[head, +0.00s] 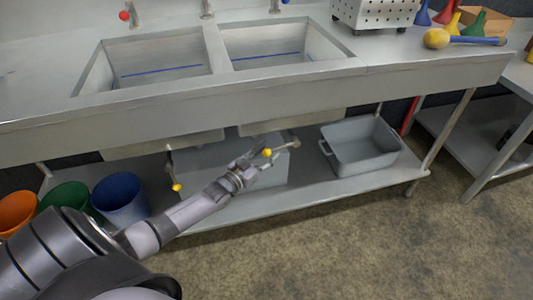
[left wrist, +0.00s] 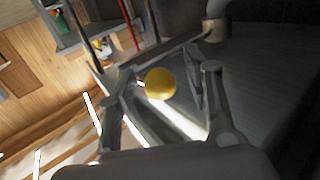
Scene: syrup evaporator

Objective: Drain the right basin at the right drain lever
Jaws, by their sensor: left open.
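The right basin (head: 268,45) is the right one of two sunken basins in the steel counter, with a blue line along its inside wall. The right drain lever's yellow knob (head: 267,152) is below that basin, under the counter's front. My left gripper (head: 257,162) reaches up to it from the lower left. In the left wrist view the yellow knob (left wrist: 160,84) shows between the spread fingers of my left gripper (left wrist: 163,92). The fingers look apart from it; the exact depth is hard to tell. My right gripper is out of view.
The left basin (head: 155,60) has its own yellow lever knob (head: 177,187) below. A grey tub (head: 362,160) and a large grey box (head: 205,168) stand on the lower shelf. Orange, green and blue buckets (head: 120,198) stand at left. Floor at right is free.

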